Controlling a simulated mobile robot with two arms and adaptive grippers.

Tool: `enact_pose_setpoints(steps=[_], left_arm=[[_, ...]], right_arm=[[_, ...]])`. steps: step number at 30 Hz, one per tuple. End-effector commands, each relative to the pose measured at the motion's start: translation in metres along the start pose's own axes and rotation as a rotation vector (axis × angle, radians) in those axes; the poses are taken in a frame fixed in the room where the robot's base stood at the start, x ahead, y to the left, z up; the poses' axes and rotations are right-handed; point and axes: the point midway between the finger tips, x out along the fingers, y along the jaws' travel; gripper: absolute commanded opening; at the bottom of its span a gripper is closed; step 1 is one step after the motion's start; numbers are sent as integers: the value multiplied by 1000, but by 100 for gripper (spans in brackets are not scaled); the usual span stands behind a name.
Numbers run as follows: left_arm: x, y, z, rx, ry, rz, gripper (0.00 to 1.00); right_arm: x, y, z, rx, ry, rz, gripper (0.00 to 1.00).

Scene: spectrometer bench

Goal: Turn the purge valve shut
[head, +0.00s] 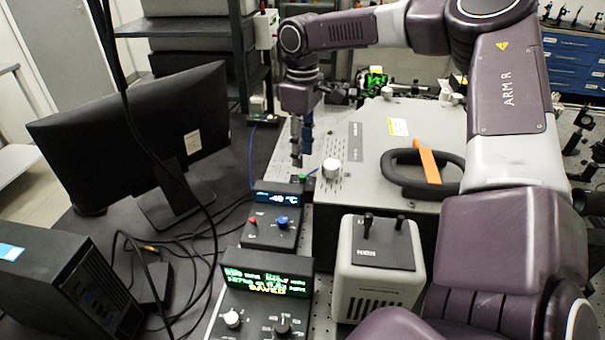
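My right gripper (297,160) hangs down from the arm marked ARM R, at the left edge of the grey instrument box. Its fingers look narrow and close together from this angle, and I cannot tell whether they hold anything. A blue upright piece (307,131) shows right behind the fingers; I cannot tell whether it is part of the purge valve. A small green fitting (303,178) sits just below the fingertips. No part is clearly recognizable as the purge valve, which may be hidden by the gripper. My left gripper is not in view.
The grey box (350,135) carries a white knob (331,168) and a black handle (394,180) with an orange strip. In front stand a -40 °C controller (272,215), a green-display unit (265,285) and a grey two-post unit (375,270). A monitor (120,130) and loose cables are left.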

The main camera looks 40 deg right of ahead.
Motion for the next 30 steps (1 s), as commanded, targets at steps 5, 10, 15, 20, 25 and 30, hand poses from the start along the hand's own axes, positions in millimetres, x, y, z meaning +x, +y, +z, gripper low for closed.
enact_pose_setpoints(steps=[5,10,15,20,25,30], left_arm=[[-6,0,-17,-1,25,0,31],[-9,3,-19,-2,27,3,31],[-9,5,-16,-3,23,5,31],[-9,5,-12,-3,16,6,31],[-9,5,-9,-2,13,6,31],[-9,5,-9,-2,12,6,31]], right_arm=[[29,-1,1,1,-4,-3,31],[52,-1,1,1,-3,-2,31],[62,0,1,1,0,-1,31],[63,0,0,1,0,-1,31],[63,0,0,1,0,-1,22],[63,0,0,1,0,0,3]])
